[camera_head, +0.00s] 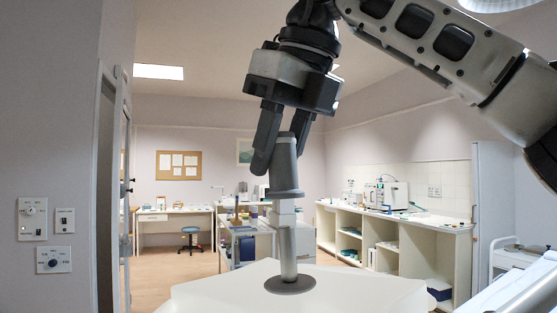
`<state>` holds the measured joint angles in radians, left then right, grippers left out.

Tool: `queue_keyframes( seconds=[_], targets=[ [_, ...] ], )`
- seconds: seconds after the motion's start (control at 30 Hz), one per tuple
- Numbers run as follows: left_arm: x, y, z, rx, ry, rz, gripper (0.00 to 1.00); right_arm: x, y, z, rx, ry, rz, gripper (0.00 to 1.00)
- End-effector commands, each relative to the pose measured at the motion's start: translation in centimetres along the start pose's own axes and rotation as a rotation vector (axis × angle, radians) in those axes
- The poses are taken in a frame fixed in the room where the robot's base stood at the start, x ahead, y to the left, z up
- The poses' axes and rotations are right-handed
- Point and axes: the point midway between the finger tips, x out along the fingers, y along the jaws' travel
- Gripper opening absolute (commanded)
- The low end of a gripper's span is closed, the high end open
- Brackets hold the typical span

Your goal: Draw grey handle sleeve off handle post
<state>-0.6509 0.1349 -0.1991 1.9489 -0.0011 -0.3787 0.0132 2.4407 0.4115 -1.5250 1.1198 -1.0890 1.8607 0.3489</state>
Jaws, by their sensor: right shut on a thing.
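The grey handle sleeve (284,178) is a tapered cylinder with a wide flange at its lower end. My right gripper (283,148) points down from above, with its two dark fingers shut on the upper part of the sleeve. The handle post (288,252) stands upright below it, a light metal rod with a round dark foot (290,284). A pale section (283,216) of the post shows just under the sleeve's flange. The sleeve looks upright and in line with the post. I cannot tell how much post is inside the sleeve. My left gripper is out of view.
The post's foot sits on a white angular top (215,291). Behind stand a trolley (241,240), a desk with a blue stool (190,238), and a long counter (400,222) at the right. Part of a bed (515,282) shows at lower right. Air around the post is clear.

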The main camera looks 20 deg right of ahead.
Motion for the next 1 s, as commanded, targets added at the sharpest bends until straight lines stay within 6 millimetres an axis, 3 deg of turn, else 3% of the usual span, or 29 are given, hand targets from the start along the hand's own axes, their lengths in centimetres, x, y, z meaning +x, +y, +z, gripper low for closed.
queue_keyframes(
  seconds=[0.53, 1.0],
  targets=[
    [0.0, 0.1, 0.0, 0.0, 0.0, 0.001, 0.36, -5.0, 0.0, 2.1, 0.001, -0.001, 0.0, 0.11],
    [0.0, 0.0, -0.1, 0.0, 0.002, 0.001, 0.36, -5.5, 0.0, 2.2, -0.001, -0.001, 0.0, 0.11]
  ],
)
